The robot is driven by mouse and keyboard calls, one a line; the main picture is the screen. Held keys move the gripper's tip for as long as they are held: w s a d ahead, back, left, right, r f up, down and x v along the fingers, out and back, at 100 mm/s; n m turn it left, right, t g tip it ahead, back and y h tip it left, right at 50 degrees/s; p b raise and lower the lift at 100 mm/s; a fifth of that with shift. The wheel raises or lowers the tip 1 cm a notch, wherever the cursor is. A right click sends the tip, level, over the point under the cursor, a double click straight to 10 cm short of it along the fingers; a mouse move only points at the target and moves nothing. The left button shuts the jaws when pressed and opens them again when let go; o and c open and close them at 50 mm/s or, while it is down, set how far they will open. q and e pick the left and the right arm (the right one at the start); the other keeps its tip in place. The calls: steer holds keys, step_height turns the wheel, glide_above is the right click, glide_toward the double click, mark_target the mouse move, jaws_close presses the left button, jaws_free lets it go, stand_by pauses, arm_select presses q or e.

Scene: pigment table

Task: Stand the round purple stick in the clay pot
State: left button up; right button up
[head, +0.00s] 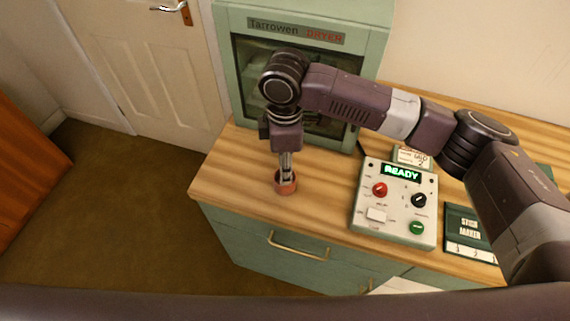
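The clay pot (286,188) is a small reddish-brown pot near the front left corner of the wooden counter. My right gripper (286,176) points down right at the pot, its fingertips at or inside the pot's mouth. The fingers look close together, but at this size I cannot tell whether they are shut or what is between them. I cannot make out the round purple stick; the gripper may hide it. My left gripper is not in view.
A green dryer cabinet (228,50) stands behind the pot. To the right are a control box (400,210) with a lit READY display, a small label stand (412,157) and a dark green stick-maker panel (468,222). The wooden counter (235,165) is bare left of the pot.

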steer(key=shift+r, duration=0.2)
step_height(320, 180, up, 12)
steer(key=shift+f, duration=0.2)
stand_by(1.0)
